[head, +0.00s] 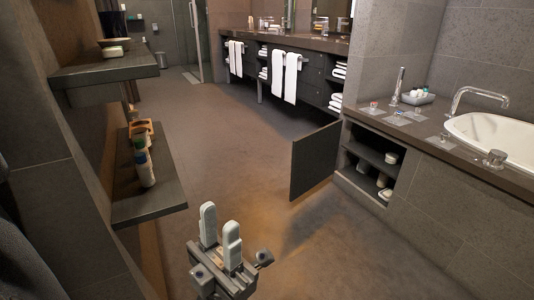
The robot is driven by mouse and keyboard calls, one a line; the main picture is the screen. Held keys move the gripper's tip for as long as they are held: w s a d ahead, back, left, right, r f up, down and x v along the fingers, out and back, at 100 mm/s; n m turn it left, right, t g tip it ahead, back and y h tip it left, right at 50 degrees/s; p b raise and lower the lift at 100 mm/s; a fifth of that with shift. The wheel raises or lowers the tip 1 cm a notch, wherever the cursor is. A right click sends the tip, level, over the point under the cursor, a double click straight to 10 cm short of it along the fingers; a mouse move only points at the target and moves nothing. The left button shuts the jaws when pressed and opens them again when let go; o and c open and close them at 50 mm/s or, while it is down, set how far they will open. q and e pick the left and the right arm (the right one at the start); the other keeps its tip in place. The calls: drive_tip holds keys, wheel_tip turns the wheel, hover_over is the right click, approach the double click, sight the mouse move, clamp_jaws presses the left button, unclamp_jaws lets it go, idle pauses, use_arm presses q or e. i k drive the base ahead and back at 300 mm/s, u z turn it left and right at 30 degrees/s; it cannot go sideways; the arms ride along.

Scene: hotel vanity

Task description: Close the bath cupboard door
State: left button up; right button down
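The bath cupboard door (314,161) is a dark flat panel. It stands open, swung out to the left from the cupboard (345,172) in the side of the bath surround. The open cupboard shows a shelf with small items inside. My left gripper (220,222) is at the bottom middle of the head view, in front of and to the left of the door and apart from it. Its two pale fingers point up with a gap between them and nothing held. My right gripper is not in view.
The bathtub (495,139) and its stone surround (460,205) fill the right side. Wall shelves (150,205) with bottles (144,165) stick out on the left. The brown floor (225,130) between them is clear. A vanity with towels (291,78) stands behind.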

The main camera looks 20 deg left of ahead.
sight(314, 158)
drive_tip(key=u, duration=0.1)
drive_tip(key=i, duration=1.75)
drive_tip(key=u, duration=1.35)
drive_tip(key=i, duration=1.1)
drive_tip(key=z, duration=1.4)
